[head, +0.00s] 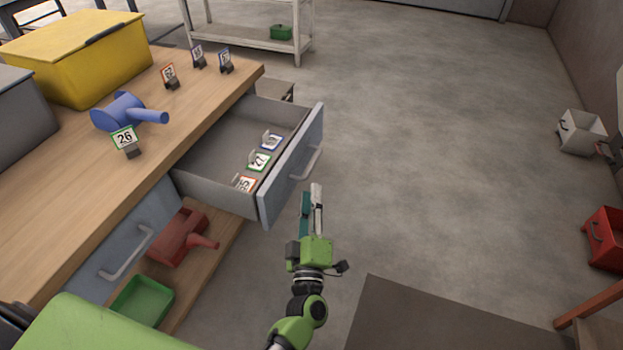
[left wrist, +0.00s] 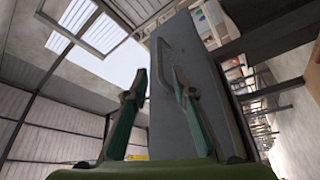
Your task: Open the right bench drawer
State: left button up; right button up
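The right bench drawer (head: 230,183) stands pulled well out of the wooden workbench (head: 60,190), with its inside in view. Its grey front carries a bar handle (head: 307,163); front (left wrist: 190,75) and handle (left wrist: 172,58) also show in the left wrist view. My left gripper (head: 312,190) is in front of the drawer front, close to the handle's lower end. The left wrist view shows its two fingers (left wrist: 160,78) apart with nothing between them, and the handle beyond the tips. My right gripper is not in view.
Several numbered tags, such as a green-edged one (head: 258,161), lie in the drawer. A blue scoop (head: 120,112) and a yellow bin (head: 75,65) stand on the bench. A red scoop (head: 178,238) and a green tray (head: 142,301) are below.

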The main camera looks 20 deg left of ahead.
pick_arm(q)
jog(key=v, duration=0.3)
jog(key=shift+f, duration=0.1)
dwell(0.4)
jog(key=s+d+f+m+g+h+p, duration=0.2)
jog(key=s+f+m+g+h+p, duration=0.35)
jog(key=f, duration=0.65)
jog(key=s+d+f+m+g+h+p, duration=0.2)
jog(key=s+f+m+g+p, duration=0.2)
jog(key=s+f+m, duration=0.6)
jog(key=s+a+f+g+p, duration=0.2)
jog(key=s+a+f+g, duration=0.1)
jog(key=s, duration=0.6)
jog(key=s+a+f+m+g+y+p, duration=0.1)
jog(key=s+a+f, duration=0.4)
jog(key=s, duration=0.5)
jog(key=s+a+f+g+y+p, duration=0.1)
jog(key=s+a+f+g+p, duration=0.2)
jog(key=s, duration=0.7)
jog(key=shift+a+f+m+g+p, duration=0.35)
jog(key=shift+a+f+g, duration=0.4)
jog(key=shift+g, duration=0.4)
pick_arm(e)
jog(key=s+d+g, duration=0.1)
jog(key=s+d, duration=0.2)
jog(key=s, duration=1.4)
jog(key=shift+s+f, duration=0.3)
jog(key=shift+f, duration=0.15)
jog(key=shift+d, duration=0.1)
